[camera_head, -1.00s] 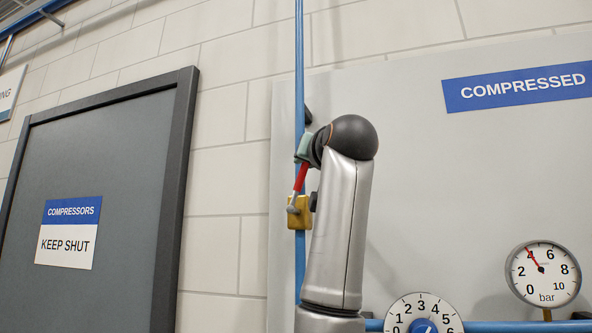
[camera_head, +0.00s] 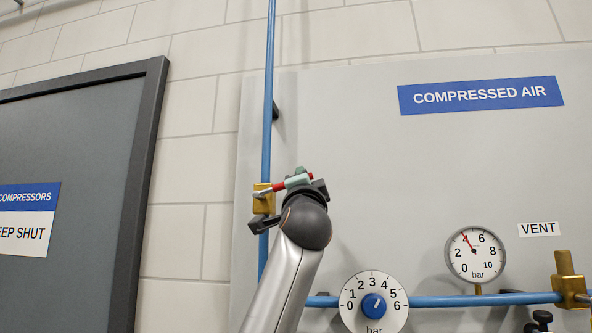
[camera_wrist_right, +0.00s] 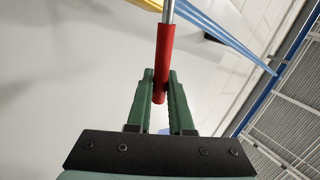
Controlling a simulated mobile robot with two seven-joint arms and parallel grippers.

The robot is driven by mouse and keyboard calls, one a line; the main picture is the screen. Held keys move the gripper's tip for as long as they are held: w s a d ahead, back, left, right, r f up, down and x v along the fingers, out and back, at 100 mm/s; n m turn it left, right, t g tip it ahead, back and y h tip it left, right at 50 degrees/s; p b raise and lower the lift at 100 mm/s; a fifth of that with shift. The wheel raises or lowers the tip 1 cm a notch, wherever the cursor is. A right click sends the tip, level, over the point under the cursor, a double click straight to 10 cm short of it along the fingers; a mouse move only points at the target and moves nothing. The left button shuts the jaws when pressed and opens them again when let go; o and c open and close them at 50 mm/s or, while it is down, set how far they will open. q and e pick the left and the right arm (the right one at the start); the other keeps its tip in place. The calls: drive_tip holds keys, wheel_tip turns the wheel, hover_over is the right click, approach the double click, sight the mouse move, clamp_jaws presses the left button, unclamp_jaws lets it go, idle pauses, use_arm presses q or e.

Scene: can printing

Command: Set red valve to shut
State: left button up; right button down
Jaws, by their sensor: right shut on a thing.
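The red valve has a brass body (camera_head: 263,204) on the vertical blue pipe in the head view. Its lever has a red sleeve (camera_head: 279,187) and points right, nearly square across the pipe, tilted slightly up. My right gripper (camera_head: 298,181) is shut on the sleeve near its outer end and hides part of it. In the right wrist view the red sleeve (camera_wrist_right: 165,45) runs down between the green fingers of my right gripper (camera_wrist_right: 161,82), with the metal lever rod above it. My left gripper is not in view.
The vertical blue pipe (camera_head: 268,100) runs up the grey panel's left edge. A regulator dial (camera_head: 373,303) and a pressure gauge (camera_head: 476,255) reading about 4 bar sit low right. A brass fitting (camera_head: 567,285) is beneath the VENT label (camera_head: 539,229). A grey door (camera_head: 70,130) stands left.

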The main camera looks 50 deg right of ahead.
drive_tip(key=f+m+g+h, duration=0.1)
drive_tip(key=m, duration=0.1)
drive_tip(key=f+m+g+h+p, duration=0.1)
drive_tip(key=m, duration=0.1)
drive_tip(key=f+m+g+p, duration=0.1)
drive_tip(key=m, duration=0.1)
drive_tip(key=shift+s+d+g+h, duration=0.1)
drive_tip(key=shift+s+g+h, duration=0.1)
drive_tip(key=shift+g+h, duration=0.2)
drive_tip(key=c, duration=0.8)
unclamp_jaws()
drive_tip(key=b+v, duration=0.4)
drive_tip(key=v, duration=0.8)
drive_tip(key=shift+s+f, duration=0.1)
drive_tip(key=shift+f, duration=0.1)
